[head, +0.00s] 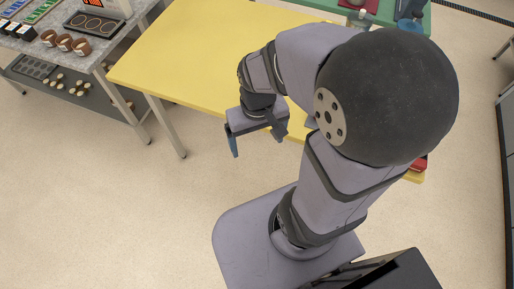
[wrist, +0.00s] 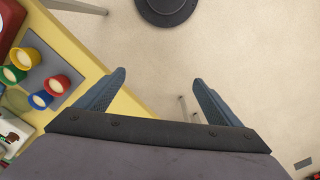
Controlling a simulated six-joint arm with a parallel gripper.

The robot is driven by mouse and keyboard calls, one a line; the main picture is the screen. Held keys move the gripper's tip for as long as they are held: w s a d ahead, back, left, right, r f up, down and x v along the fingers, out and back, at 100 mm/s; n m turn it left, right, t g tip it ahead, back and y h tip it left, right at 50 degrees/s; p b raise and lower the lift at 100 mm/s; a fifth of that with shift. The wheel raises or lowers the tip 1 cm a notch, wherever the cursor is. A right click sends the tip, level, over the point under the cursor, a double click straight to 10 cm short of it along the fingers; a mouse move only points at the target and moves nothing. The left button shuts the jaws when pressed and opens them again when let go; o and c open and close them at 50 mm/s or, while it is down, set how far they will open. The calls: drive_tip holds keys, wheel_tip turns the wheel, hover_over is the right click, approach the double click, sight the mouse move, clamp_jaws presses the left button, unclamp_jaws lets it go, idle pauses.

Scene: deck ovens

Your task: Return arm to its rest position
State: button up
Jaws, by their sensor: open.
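My gripper (head: 257,139) hangs off the front edge of the yellow table (head: 180,60) in the head view, with its fingers apart and pointing down. In the wrist view my gripper (wrist: 158,82) shows two blue fingers spread wide with nothing between them. Below the fingers is bare floor, with the yellow table (wrist: 90,65) to the left. My bent arm covers much of the table in the head view.
In the wrist view, several coloured cups (wrist: 57,86) stand on the table at left. In the head view, a grey workbench (head: 85,50) with brown-topped items (head: 64,42) stands at left, and a green table (head: 415,18) stands behind. Open floor (head: 110,200) lies front left.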

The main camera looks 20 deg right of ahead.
drive_tip(key=shift+s+a+f+n, duration=0.15)
drive_tip(key=shift+s+a, duration=0.15)
drive_tip(key=shift+s, duration=0.25)
drive_tip(key=shift+s+a+f+n, duration=0.15)
drive_tip(key=shift+s+a, duration=0.1)
drive_tip(key=shift+s, duration=0.3)
drive_tip(key=shift+f, duration=0.15)
wheel_tip(320, 180, down, 39)
drive_tip(key=b, duration=3.9)
drive_tip(key=shift+f+b, duration=0.15)
drive_tip(key=shift+b, duration=0.15)
